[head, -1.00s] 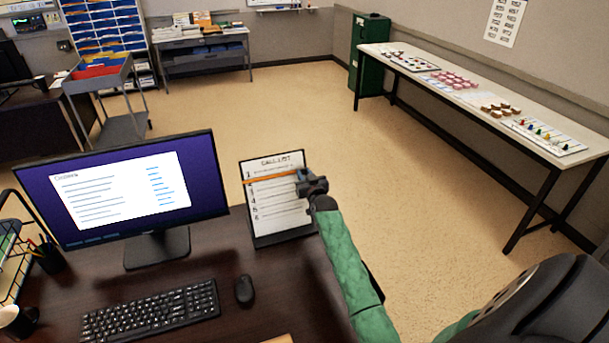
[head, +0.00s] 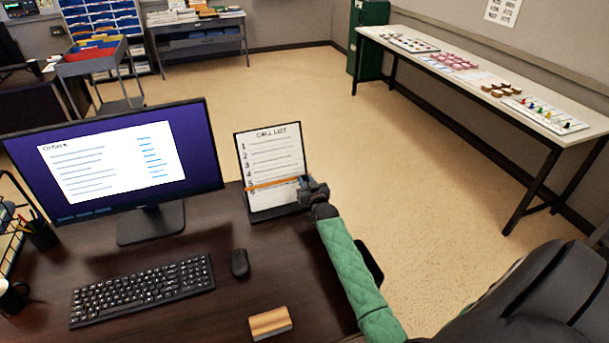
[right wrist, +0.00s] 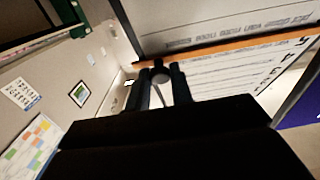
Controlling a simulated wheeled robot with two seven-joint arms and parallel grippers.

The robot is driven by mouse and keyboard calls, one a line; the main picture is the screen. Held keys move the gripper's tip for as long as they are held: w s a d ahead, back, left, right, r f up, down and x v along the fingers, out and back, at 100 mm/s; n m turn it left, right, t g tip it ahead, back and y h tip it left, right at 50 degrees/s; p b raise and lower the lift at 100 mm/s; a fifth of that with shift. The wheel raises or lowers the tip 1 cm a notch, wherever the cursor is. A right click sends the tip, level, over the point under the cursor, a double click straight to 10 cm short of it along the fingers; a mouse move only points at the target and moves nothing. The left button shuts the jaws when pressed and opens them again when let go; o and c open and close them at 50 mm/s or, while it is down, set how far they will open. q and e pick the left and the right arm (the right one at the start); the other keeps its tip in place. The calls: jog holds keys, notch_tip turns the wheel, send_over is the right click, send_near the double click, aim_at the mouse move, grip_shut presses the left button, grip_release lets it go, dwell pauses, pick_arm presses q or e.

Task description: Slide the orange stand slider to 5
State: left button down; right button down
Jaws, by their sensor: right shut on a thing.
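The white CALL LIST stand (head: 270,150) stands upright on the desk, right of the monitor, with rows numbered from 1 at the top to 6 at the bottom. The orange slider (head: 268,184) crosses the stand low down, its left end just under the figure 5 and above the 6. My right gripper (head: 305,190) is shut on the slider's right end at the stand's right edge. In the right wrist view the orange slider (right wrist: 240,45) runs across the list, with the gripper fingers (right wrist: 160,75) at its end. My left gripper is not in view.
The monitor (head: 110,165), keyboard (head: 142,290) and mouse (head: 239,263) are to the left on the dark desk. A wooden block (head: 270,323) lies at the desk's front. Open floor lies behind the stand, and a long table (head: 480,105) stands along the right wall.

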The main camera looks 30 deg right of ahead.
jog(key=shift+s+f, duration=0.15)
jog(key=shift+f, duration=0.25)
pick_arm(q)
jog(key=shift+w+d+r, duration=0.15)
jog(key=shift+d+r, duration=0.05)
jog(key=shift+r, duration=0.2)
pick_arm(e)
jog(key=c, duration=1.2)
grip_release()
jog(key=shift+s+a+f+b, duration=0.15)
jog(key=shift+s+b, duration=0.15)
jog(key=shift+s, duration=0.2)
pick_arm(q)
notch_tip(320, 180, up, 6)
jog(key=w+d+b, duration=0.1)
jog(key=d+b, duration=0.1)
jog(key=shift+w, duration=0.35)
pick_arm(e)
jog(key=v, duration=0.6)
jog(key=shift+s, duration=0.4)
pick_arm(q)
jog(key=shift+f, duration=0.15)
